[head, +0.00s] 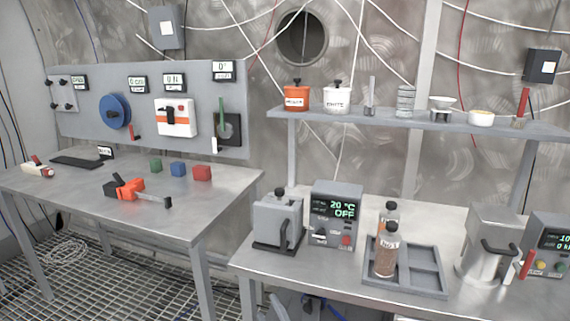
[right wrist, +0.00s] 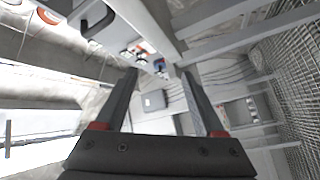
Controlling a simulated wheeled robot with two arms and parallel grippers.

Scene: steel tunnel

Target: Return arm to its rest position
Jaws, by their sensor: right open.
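My right gripper (right wrist: 160,72) shows in the right wrist view with its two long dark fingers apart. No object is visible between the fingers. Beyond them is a tilted view of the room, with grey beams and a mesh surface. In the head view, dark parts show at the bottom edge in front of the right table, but I cannot make out the fingers there. My left gripper is not in view.
The right table (head: 345,275) holds a tray (head: 430,270) with two bottles (head: 386,255), a control box (head: 337,215) and metal vessels. A shelf (head: 420,122) runs above it. The left table (head: 75,200) carries coloured cubes and an orange-black tool (head: 130,187). Floor grating (head: 110,280) lies below.

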